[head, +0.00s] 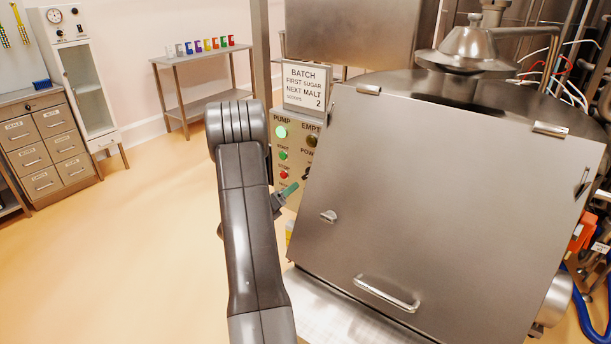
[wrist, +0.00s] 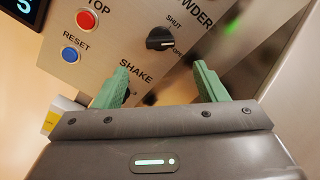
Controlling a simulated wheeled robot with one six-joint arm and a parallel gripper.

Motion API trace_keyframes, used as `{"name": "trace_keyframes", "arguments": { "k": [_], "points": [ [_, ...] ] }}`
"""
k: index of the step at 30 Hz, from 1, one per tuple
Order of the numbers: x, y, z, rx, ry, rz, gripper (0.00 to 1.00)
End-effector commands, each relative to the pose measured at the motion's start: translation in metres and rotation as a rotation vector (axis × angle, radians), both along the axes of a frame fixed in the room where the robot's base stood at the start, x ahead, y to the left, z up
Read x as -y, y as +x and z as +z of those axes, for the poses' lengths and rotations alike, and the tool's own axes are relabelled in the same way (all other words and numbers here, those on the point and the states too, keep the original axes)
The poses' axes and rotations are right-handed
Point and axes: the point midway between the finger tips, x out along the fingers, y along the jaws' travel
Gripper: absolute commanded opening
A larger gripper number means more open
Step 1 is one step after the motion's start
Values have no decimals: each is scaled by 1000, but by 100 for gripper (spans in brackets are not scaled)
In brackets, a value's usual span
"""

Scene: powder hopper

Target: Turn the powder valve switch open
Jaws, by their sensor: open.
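The powder valve switch (wrist: 160,38) is a black rotary knob on the metal control panel, under the partly cut-off POWDER label, with SHUT and OPEN marked beside it. A pale line shows on the knob; I cannot tell for sure which label it points to. My gripper (wrist: 161,66) is open, its two green fingers apart below the knob in the wrist view, with nothing seen between the tips. The knob appears between and beyond the fingertips, with no clear contact. In the head view, a green finger of my gripper (head: 290,190) shows near the panel's lower right edge.
A red stop button (wrist: 86,20) and blue reset button (wrist: 70,54) sit left of the knob. A SHAKE label and a dark control lie behind the left finger. The large steel hopper (head: 430,200) stands close on the right. Floor on the left is clear.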

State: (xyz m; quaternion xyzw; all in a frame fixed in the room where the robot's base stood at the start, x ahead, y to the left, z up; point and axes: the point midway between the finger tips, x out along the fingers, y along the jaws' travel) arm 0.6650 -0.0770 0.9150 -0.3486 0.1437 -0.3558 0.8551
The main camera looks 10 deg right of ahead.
Motion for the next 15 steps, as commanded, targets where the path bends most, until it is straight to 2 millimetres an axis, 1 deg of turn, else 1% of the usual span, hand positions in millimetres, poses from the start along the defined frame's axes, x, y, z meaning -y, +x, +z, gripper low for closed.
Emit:
{"name": "trace_keyframes", "arguments": {
  "k": [1, 3, 9, 12, 15],
  "points": [
    [10, 8, 1, 1, 2, -5, 65],
    [21, 19, 2, 2, 1, -5, 65],
    [50, 48, 2, 0, 2, -4, 65],
    [62, 60, 1, 0, 2, -4, 65],
    [70, 69, 1, 0, 2, -3, 65]
  ]
}}
